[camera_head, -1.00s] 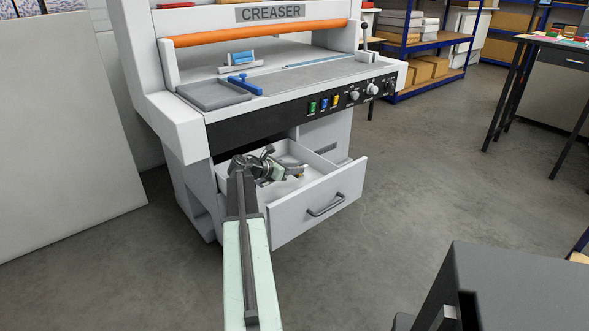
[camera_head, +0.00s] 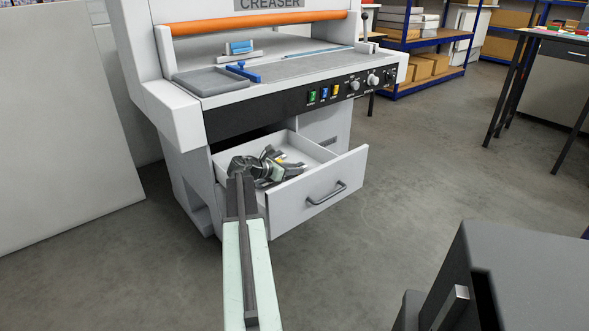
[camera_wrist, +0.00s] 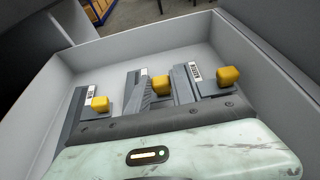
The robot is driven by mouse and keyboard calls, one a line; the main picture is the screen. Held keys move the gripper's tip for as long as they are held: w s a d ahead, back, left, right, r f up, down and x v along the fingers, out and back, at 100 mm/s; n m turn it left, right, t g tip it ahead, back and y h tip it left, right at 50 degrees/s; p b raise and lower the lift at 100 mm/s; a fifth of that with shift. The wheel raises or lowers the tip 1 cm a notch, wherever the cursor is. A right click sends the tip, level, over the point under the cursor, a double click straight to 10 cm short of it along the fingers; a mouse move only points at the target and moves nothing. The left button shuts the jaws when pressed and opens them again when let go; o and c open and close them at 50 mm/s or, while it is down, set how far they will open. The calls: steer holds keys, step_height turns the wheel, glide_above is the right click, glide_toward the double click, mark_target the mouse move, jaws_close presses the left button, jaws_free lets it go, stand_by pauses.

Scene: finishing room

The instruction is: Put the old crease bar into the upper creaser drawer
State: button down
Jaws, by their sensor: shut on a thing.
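The upper creaser drawer (camera_head: 350,168) is pulled out below the machine's control panel. My gripper (camera_head: 272,168) is inside it, low between its walls. In the wrist view, several grey bars with white labels and yellow knobs are within the drawer walls (camera_wrist: 260,48). My gripper's ridged fingers (camera_wrist: 165,88) are shut around the middle bar (camera_wrist: 160,84), which seems to be the crease bar. Another bar (camera_wrist: 99,104) is at the left and one (camera_wrist: 228,75) at the right, close beside the fingers. My gripper hides the middle bar's lower part; I cannot tell whether it touches the drawer floor.
The creaser's worktop (camera_head: 300,70) overhangs the drawer's back. A grey tray (camera_head: 205,82) and a blue tool (camera_head: 245,73) lie on it. A pale panel (camera_head: 60,110) stands at the left. The floor (camera_head: 400,160) to the right of the drawer is clear.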

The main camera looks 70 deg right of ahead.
steer(key=shift+f+b, duration=0.4)
steer(key=shift+f, duration=0.1)
steer(key=c, duration=1.1)
jaws_free()
steer(key=shift+o, duration=0.2)
steer(key=shift+r, duration=0.1)
